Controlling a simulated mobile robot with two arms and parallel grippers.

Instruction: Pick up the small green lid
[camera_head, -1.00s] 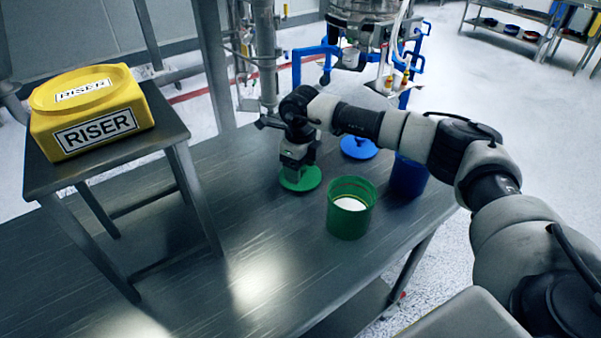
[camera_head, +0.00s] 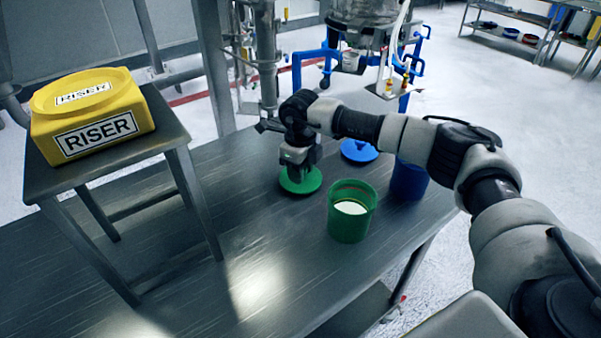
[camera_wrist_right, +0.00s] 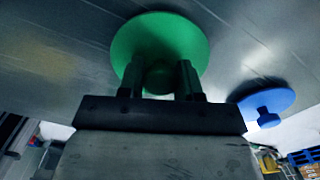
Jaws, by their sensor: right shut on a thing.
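The small green lid (camera_head: 300,181) is a round disc lying at the table's far part in the head view. In the right wrist view the green lid (camera_wrist_right: 158,42) shows with its knob (camera_wrist_right: 158,78) between my two fingers. My right gripper (camera_head: 299,168) points down over the lid and is shut on its knob; the fingers also show in the right wrist view (camera_wrist_right: 160,82). The head view does not show whether the lid is clear of the table. My left gripper is not in view.
An open green container (camera_head: 350,215) with pale powder stands just right of the lid. A blue lid (camera_head: 359,150) and a blue container (camera_head: 409,180) are behind it. A yellow riser (camera_head: 92,115) sits on a stand at left.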

